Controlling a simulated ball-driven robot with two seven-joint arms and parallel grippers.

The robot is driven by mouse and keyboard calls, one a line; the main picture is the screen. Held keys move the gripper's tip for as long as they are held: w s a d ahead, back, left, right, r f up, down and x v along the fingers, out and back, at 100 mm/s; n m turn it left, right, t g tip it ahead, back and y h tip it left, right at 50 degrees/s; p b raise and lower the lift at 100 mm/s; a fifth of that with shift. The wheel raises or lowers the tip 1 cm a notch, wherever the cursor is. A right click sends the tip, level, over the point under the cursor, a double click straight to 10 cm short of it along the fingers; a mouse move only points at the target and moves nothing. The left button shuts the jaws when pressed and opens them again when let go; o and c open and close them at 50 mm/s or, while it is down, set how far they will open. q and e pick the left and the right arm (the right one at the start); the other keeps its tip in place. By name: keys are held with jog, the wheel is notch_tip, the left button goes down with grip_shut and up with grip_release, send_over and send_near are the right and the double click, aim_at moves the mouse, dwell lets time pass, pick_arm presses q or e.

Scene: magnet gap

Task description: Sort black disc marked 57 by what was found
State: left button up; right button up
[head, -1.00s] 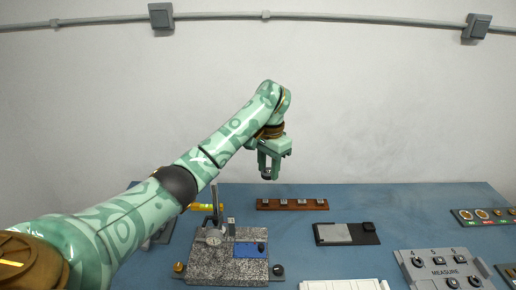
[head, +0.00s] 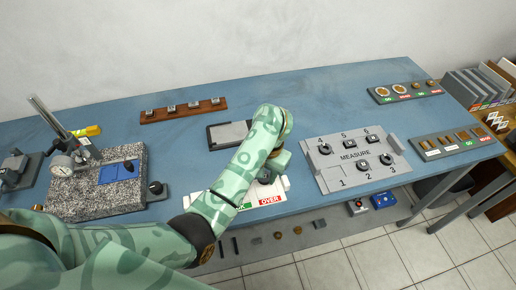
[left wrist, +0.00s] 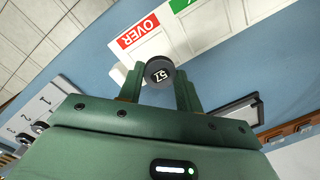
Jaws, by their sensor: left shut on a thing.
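The black disc marked 57 (left wrist: 159,73) is between the fingertips of my left gripper (left wrist: 158,82), its number facing the left wrist camera. The left gripper is shut on it. In the head view the left gripper (head: 267,173) hangs over the white tray (head: 286,185) at the table's front, and my arm hides the disc and part of the tray. The tray has a red OVER label (head: 270,198) and a green label (head: 241,206); both show in the left wrist view, apart from the disc. The grey MEASURE box (head: 352,178), numbered 1 to 6, holds several black discs.
A granite block with a dial gauge (head: 62,165) and blue pad stands left. A brown strip (head: 183,110) with several small blocks lies at the back, and a dark plate (head: 218,137) beside my arm. Two boards (head: 405,92) (head: 452,143) lie right. Back middle table is clear.

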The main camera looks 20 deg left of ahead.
aim_at(267, 177)
pick_arm(q)
jog(key=shift+d+f, duration=0.45)
jog(key=shift+s+a, duration=0.1)
jog(key=shift+f+b, duration=1)
jog(key=shift+f, duration=0.5)
jog(key=shift+f+b, duration=0.1)
jog(key=shift+b, duration=0.2)
jog(key=o, duration=1.1)
jog(key=shift+c, duration=0.2)
jog(key=shift+o, duration=1)
